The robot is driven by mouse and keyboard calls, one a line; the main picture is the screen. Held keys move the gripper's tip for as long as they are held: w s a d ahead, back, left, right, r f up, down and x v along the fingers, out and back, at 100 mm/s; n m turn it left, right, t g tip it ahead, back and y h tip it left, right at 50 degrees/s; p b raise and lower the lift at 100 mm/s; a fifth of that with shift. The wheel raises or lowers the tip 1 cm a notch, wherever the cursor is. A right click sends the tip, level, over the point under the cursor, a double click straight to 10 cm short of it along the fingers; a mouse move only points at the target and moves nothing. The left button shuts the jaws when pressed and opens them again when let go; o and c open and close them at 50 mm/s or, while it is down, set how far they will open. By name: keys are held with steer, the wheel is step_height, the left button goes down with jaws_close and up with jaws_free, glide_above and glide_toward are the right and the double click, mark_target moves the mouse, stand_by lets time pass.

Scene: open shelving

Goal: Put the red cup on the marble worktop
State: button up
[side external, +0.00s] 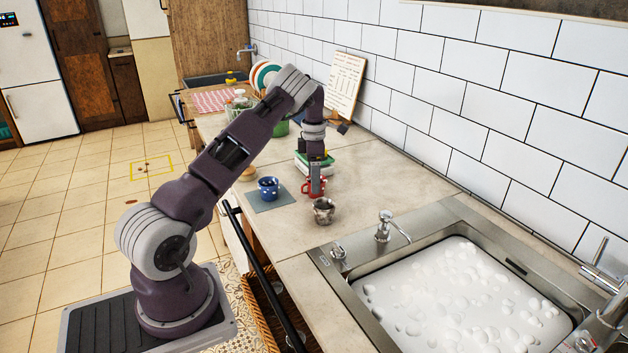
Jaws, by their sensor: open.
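The red cup (307,188) stands on the worktop (380,185), a pale stone-like surface. My gripper (315,190) points down right at the cup and overlaps it in this view. The fingers cover part of the cup. The jaws are open; whether a finger is inside the cup or touching it cannot be told from here.
A blue cup (268,188) on a grey mat (275,204) stands to the left. A brownish-grey cup (323,211) stands close in front. Books (328,160) lie behind. A foam-filled sink (460,300) is at right. The worktop right of the cup is clear.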

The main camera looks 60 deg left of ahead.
step_height(320, 180, up, 10)
steer(key=s+d+r+m+t, duration=0.1)
steer(key=d+r+m+t, duration=0.1)
steer(key=d+r+m, duration=0.65)
steer(key=s+d+r+m+t+h, duration=0.1)
steer(key=s+d+r+m, duration=0.2)
steer(key=d+r, duration=0.35)
steer(key=s+d+r+m, duration=0.2)
steer(key=s+d+r, duration=0.1)
steer(key=d, duration=0.6)
steer(key=s+d+f+m+t, duration=0.1)
steer(key=s+d+f+m, duration=0.1)
steer(key=s+d+m, duration=0.5)
steer(key=s+d+f+m+t+y, duration=0.1)
steer(key=s+d+f+m, duration=0.1)
steer(key=s+d+m, duration=0.5)
steer(key=s+m, duration=0.4)
steer(key=s, duration=0.2)
steer(key=shift+s+d+f+t, duration=0.2)
steer(key=shift+f+t, duration=0.1)
steer(key=shift+f, duration=0.1)
